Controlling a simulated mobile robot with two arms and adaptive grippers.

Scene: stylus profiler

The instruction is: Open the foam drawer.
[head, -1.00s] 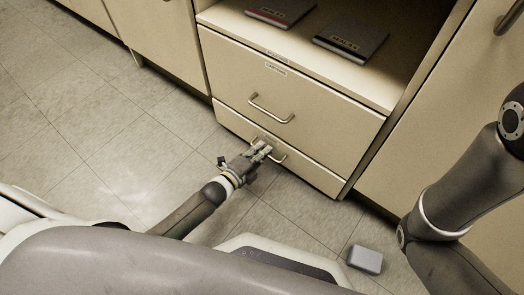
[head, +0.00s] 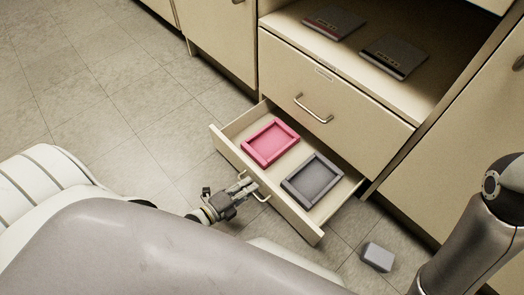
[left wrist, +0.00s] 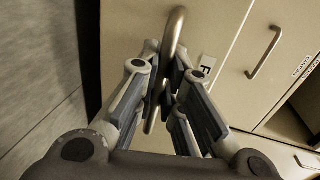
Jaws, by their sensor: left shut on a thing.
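The bottom drawer (head: 297,217) of the cabinet is pulled well out in the head view. A pink foam frame (head: 248,148) and a grey foam frame (head: 292,186) lie inside it. My left gripper (head: 247,184) is at the drawer's front, shut on its metal bar handle (head: 263,195). In the left wrist view, the handle (left wrist: 176,28) runs between the fingers (left wrist: 166,80), and a label with an F (left wrist: 206,65) shows beside it. My right gripper is out of view; only part of that arm shows at the right.
A closed drawer (head: 330,92) with its own handle is above. Two flat items, one grey-red (head: 334,22) and one dark (head: 394,55), lie on the open shelf over it. A small grey block (head: 377,257) is on the floor, right of the drawer. Floor at left is clear.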

